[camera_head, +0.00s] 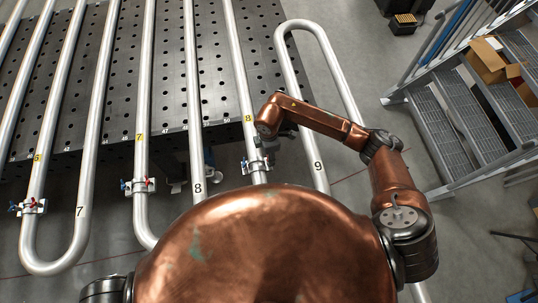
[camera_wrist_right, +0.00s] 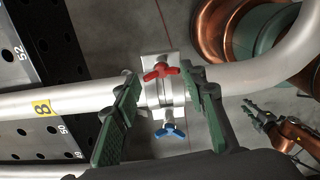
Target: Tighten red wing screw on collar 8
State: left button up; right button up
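Collar 8 (camera_wrist_right: 165,94) is a silver clamp around the pipe marked with a yellow 8, and it also shows in the head view (camera_head: 256,166). The red wing screw (camera_wrist_right: 160,71) sits on its upper side in the wrist view, a blue wing screw (camera_wrist_right: 170,131) on its lower side. My right gripper (camera_wrist_right: 160,78) is open, its green fingers on either side of the collar and the red screw, apart from the screw. In the head view my right arm hides most of that gripper. My left gripper (camera_wrist_right: 262,114) shows small at the wrist view's right; its opening is unclear.
A perforated dark table (camera_head: 225,85) carries the serpentine pipes. Collar 7 (camera_head: 139,186) and another collar (camera_head: 31,206) stand to the left. The bend marked 9 (camera_head: 318,166) runs right of collar 8. Metal stairs (camera_head: 460,110) with a cardboard box (camera_head: 487,62) stand at right.

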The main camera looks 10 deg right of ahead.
jog(key=o, duration=0.4)
notch_tip(320, 180, up, 12)
dwell(0.6)
jog(key=shift+d+f, duration=0.1)
dwell(0.4)
